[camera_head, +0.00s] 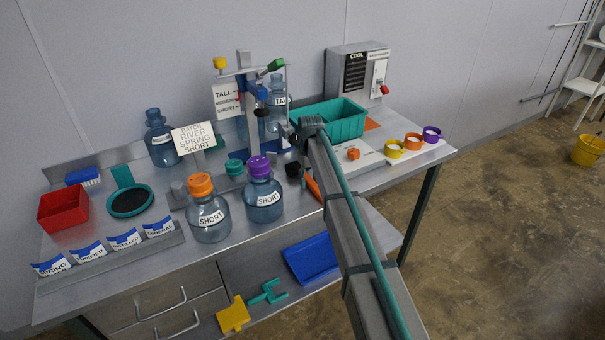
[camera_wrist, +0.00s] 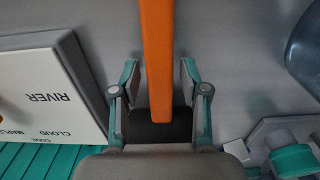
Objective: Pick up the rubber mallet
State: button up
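The rubber mallet (camera_head: 312,187) lies on the steel bench, with an orange handle and a dark head (camera_head: 293,170); my arm covers part of it in the head view. In the wrist view, the orange handle (camera_wrist: 158,50) runs from the top edge down between my fingers. A black part shows at its lower end, and I cannot tell whether it belongs to the mallet. My gripper (camera_wrist: 159,75) is open, with one finger on each side of the handle and visible gaps between. In the head view, my arm's end largely hides the gripper.
A white card (camera_wrist: 45,90) marked RIVER and teal slats are left in the wrist view; a blue jug (camera_wrist: 305,50) is at right. In the head view, jugs with orange (camera_head: 209,215) and purple (camera_head: 264,195) caps stand left of the mallet. A teal crate (camera_head: 335,122) is behind.

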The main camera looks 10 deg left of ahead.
grip_shut()
jog(key=shift+r, duration=0.1)
